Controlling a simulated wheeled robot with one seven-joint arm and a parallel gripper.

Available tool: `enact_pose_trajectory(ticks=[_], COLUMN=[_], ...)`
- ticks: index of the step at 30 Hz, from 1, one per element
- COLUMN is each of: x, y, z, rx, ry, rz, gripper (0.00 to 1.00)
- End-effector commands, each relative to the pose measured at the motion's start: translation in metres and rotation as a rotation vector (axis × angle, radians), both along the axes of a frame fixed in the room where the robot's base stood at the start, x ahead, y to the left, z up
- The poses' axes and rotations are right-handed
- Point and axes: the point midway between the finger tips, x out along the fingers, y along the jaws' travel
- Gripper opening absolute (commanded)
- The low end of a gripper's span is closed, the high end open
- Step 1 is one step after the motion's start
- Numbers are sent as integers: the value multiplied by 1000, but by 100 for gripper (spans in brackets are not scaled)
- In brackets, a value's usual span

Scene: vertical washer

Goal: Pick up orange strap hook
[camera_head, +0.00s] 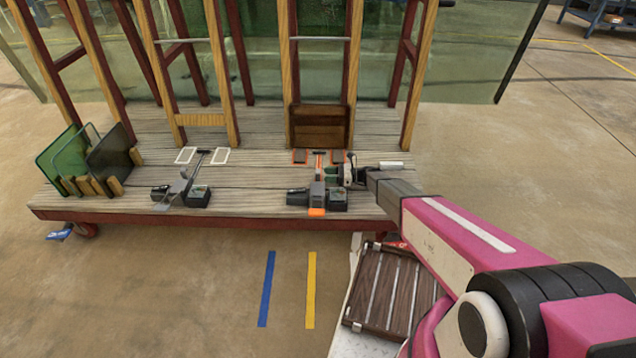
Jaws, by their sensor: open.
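The orange strap hook (317,211) lies on the wooden deck (240,203) of a cart, near its front edge right of centre. It has a grey body with an orange end, dark blocks on both sides, and a bar running back between orange-edged pads. My gripper (342,176) comes in from the right, low over the deck, close to the right side of the hook's bar. It is open and small in this view. I cannot tell whether its fingers touch the hook or straddle it.
A similar grey-white strap hook (184,184) lies to the left on the deck. Wooden posts (222,75) and glass panels (380,60) rise behind. Green and dark panes (70,160) stand in a rack at left. A slatted wooden panel (385,290) is below my arm.

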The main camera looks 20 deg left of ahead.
Motion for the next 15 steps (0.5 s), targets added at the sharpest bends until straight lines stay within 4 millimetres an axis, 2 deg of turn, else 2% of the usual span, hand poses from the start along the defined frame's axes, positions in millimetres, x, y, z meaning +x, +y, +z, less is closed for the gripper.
enact_pose_trajectory(ticks=[9,15], x=[-13,-15], y=[39,43], z=[0,0], rx=[-2,-1], ry=[-2,-1], rz=[1,0], gripper=[46,46])
